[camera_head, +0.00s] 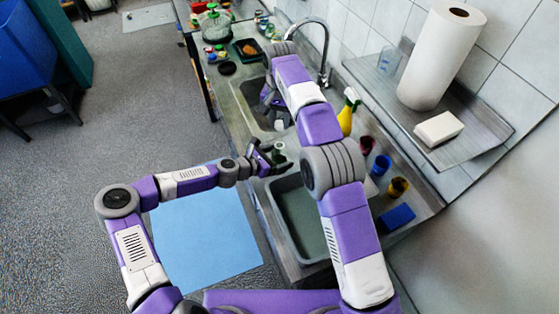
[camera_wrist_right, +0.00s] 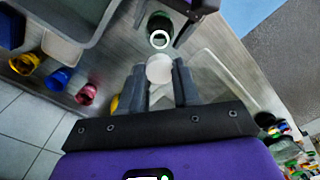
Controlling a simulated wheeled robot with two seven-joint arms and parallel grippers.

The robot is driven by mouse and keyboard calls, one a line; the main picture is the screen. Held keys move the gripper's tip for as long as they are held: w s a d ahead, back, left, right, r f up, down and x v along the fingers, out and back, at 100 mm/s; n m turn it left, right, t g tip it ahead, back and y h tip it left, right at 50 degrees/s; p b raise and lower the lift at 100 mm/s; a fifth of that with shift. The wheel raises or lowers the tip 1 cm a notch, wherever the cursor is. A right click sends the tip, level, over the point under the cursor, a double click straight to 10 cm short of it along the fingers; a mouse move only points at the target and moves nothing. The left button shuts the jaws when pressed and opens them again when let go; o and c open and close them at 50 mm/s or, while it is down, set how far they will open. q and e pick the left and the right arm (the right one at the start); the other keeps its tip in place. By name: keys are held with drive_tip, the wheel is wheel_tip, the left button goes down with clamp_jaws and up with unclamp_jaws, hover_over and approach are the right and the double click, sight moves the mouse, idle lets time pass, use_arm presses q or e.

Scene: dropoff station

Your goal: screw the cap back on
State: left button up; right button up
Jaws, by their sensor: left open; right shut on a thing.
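A dark green bottle with a white-rimmed open mouth (camera_wrist_right: 160,39) stands on the counter between the two sink basins. In the head view the bottle (camera_head: 279,148) is small and partly hidden by my left gripper (camera_head: 266,160), which is open around or beside it; I cannot tell if they touch. Part of the left gripper (camera_wrist_right: 172,16) also shows in the right wrist view. My right gripper (camera_wrist_right: 160,85) is shut on a round white cap (camera_wrist_right: 159,68). The cap is near the bottle mouth but apart from it in the picture. In the head view my right gripper (camera_head: 270,108) is over the far basin, partly hidden.
The near basin (camera_head: 305,215) and tap (camera_head: 322,50) flank the work area. A yellow spray bottle (camera_head: 347,115), several coloured cups (camera_head: 381,165) and a blue sponge (camera_head: 397,217) stand along the wall side. A shelf (camera_head: 480,130) holds a paper roll (camera_head: 437,60) and a white block (camera_head: 438,128).

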use_arm(q)
drive_tip(key=shift+w+d+f, duration=0.2)
drive_tip(key=shift+w+d, duration=0.1)
drive_tip(key=shift+d, duration=0.1)
drive_tip(key=c, duration=1.5)
use_arm(e)
drive_tip(key=shift+s+f, duration=0.1)
drive_tip(key=shift+f, duration=2.4)
drive_tip(key=shift+f, duration=0.9)
drive_tip(key=shift+f, duration=0.5)
